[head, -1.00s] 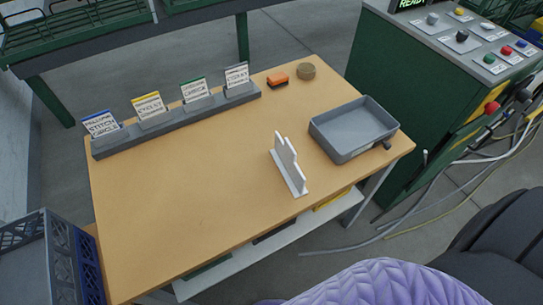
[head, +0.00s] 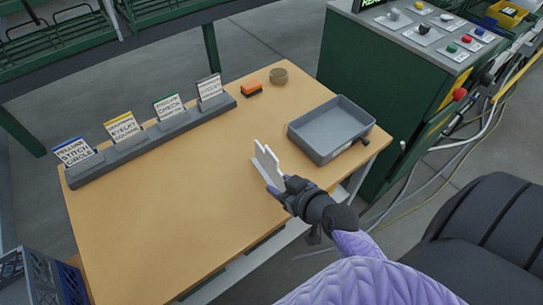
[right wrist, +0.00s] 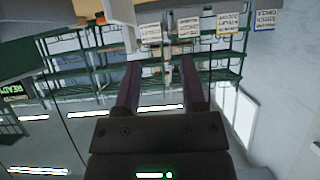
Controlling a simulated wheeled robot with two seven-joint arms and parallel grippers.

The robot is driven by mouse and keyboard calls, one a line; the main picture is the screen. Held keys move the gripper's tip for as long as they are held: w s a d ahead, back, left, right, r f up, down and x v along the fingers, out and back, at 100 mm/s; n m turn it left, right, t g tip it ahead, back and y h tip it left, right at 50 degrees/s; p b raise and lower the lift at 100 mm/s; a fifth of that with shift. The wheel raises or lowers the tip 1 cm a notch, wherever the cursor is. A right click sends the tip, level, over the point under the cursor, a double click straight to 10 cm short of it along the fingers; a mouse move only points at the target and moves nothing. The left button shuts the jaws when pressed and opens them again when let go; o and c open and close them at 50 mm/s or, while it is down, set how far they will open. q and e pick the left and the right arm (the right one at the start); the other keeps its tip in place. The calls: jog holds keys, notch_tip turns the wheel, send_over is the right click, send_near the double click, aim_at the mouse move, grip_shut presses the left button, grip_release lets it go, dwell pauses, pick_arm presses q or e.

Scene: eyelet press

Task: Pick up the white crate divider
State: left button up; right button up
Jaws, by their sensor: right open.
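The white crate divider (head: 266,158) stands upright on its flat base on the wooden table, left of the grey tray. My right gripper (head: 279,187) is open at the divider's near lower end. In the head view the gripper hides part of the divider's base, and I cannot tell whether it touches it. In the right wrist view the two dark fingers (right wrist: 160,65) are apart, with nothing seen held between them. A pale piece at the top edge there may be the divider. My left gripper is not in view.
The grey tray (head: 332,145) stands at the table's right. A grey rack (head: 150,145) with several cards runs along the back left. An orange block (head: 251,90) and a tan round piece (head: 279,76) lie at the back. The table's front left (head: 150,230) is bare.

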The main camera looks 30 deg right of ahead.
aim_at(271, 161)
jog(key=shift+m+t+h, duration=0.5)
jog(key=shift+h, duration=0.2)
jog(key=w+d+f+b, duration=0.1)
jog(key=w, duration=0.2)
jog(key=w+d+f+b, duration=0.1)
jog(key=w, duration=0.2)
jog(key=w+d+f+b, duration=0.1)
jog(key=w, duration=0.3)
jog(key=shift+d+f, duration=0.15)
jog(key=shift+d, duration=0.1)
jog(key=shift+c, duration=0.3)
grip_shut()
